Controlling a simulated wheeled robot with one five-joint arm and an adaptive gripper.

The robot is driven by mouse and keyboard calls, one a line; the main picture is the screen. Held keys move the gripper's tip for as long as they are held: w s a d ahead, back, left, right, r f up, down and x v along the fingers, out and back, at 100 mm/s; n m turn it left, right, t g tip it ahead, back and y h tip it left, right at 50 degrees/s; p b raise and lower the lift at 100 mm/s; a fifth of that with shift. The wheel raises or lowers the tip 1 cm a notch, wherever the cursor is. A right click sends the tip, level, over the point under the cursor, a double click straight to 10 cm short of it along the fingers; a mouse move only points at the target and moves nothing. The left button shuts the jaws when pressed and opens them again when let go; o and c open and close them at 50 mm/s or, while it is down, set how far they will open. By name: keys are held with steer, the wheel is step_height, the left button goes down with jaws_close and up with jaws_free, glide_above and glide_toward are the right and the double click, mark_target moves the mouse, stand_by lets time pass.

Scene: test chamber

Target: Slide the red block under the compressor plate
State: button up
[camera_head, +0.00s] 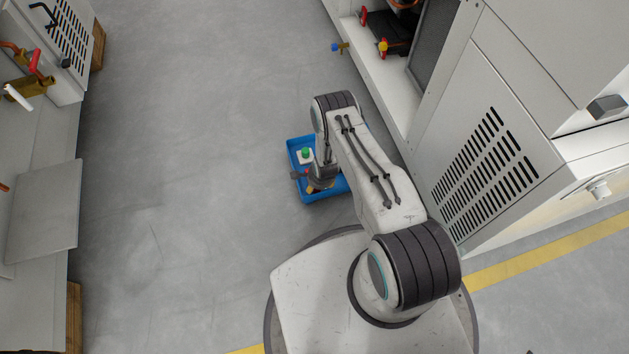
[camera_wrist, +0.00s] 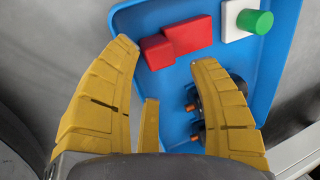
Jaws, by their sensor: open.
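Two adjoining red box shapes, a smaller one (camera_wrist: 157,51) and a larger one (camera_wrist: 188,35), lie in a blue tray (camera_wrist: 150,14) in the wrist view. I cannot tell whether they are one stepped block or two. My gripper (camera_wrist: 167,57) has yellow fingers spread open and empty, with the smaller red shape just beyond the fingertips. In the head view my gripper (camera_head: 317,187) hangs over the blue tray (camera_head: 294,150) on the floor, hiding part of it. I cannot make out the compressor plate for certain.
The tray also holds a white block (camera_wrist: 232,18) with a green cylinder (camera_wrist: 256,21) and a dark part with copper-coloured ends (camera_wrist: 197,105). A white cabinet with an open bay (camera_head: 388,95) stands right. Another machine (camera_head: 40,200) stands left. Grey floor (camera_head: 190,170) between is clear.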

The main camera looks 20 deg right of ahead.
steer(key=shift+b+x, duration=3)
steer(key=shift+b, duration=1.65)
steer(key=shift+s+f, duration=0.15)
steer(key=shift+f, duration=0.1)
steer(key=shift+s+r, duration=0.1)
steer(key=shift+r, duration=0.05)
steer(key=c, duration=1)
